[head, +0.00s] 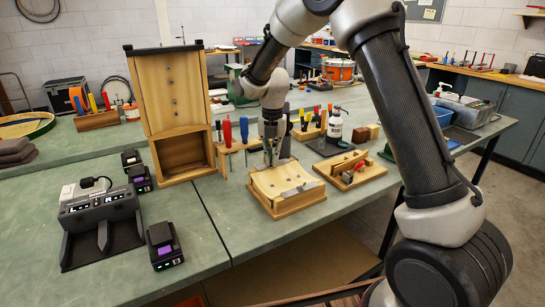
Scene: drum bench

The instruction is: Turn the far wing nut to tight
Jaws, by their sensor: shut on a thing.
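A wooden clamping form (290,204) with a pale curved piece and grey metal parts on its top lies on the green bench. My gripper (271,160) points down over the far side of this form. Its fingers are closed at the form's far edge, on what looks like the far wing nut. The nut itself is too small and too covered by the fingers to make out, so its turn cannot be told.
A tall open wooden box (172,100) stands left of the form. A wooden tray (350,172) with tools lies close on its right. A screwdriver rack (236,146) and a white bottle (334,127) stand behind. A black charger (101,217) sits at left.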

